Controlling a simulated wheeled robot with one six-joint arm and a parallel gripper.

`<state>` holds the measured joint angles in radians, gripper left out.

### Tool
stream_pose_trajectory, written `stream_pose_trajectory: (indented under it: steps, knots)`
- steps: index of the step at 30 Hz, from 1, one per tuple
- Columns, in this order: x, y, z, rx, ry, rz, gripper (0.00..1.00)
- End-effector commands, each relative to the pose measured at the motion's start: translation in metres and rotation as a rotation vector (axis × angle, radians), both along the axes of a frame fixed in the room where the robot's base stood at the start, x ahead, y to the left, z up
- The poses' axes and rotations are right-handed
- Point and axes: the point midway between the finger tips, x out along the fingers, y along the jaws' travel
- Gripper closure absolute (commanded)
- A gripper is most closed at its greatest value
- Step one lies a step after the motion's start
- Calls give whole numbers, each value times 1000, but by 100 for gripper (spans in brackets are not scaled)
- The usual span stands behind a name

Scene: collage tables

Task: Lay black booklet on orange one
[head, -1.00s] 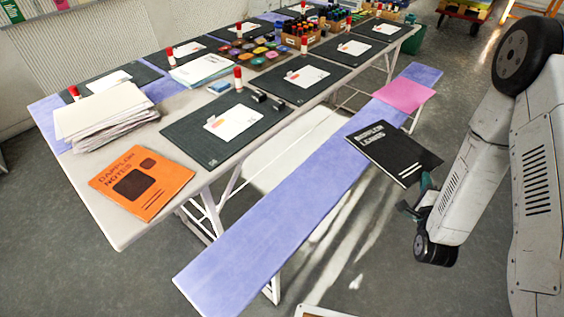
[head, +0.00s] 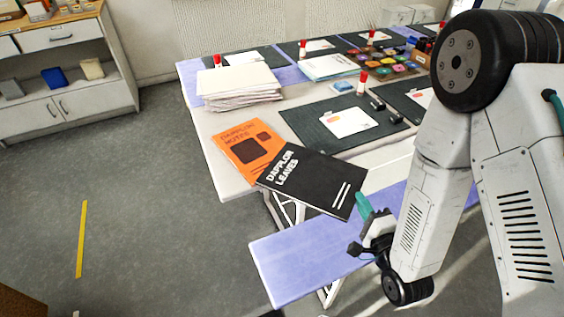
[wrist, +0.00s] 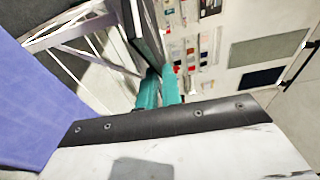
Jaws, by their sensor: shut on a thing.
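The black booklet (head: 312,180), titled "Dapplor Leaves", is held in the air near the table's front left corner. In the head view its left part covers the lower right of the orange booklet (head: 244,141); I cannot tell whether they touch. The orange booklet lies flat on the table corner, its upper left part visible. My gripper (head: 363,208) with teal fingers is shut on the black booklet's right end. In the wrist view the teal fingers (wrist: 159,88) grip the black booklet (wrist: 148,32), seen nearly edge-on.
A stack of paper (head: 238,84) lies behind the orange booklet. A dark mat (head: 310,130) with a white card is to its right. A purple bench (head: 300,262) runs in front of the table (head: 206,125). Open floor lies at the left.

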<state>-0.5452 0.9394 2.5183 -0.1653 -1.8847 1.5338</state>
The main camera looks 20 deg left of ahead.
Motion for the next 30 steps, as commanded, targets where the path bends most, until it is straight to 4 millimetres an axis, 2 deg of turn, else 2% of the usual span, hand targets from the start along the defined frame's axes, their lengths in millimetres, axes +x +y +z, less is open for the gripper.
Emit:
stream_pose_trajectory:
  steps: [1,4,7,9,11,24,30]
  knots:
    - [-15,17,2,2,-1,52,100]
    - [-36,37,5,3,1,119,100]
    - [-46,48,7,4,1,154,100]
    - [-45,55,6,5,0,164,100]
    - [-39,63,6,7,-2,167,100]
    - [34,147,-5,6,0,164,100]
    - [48,164,-8,4,2,162,100]
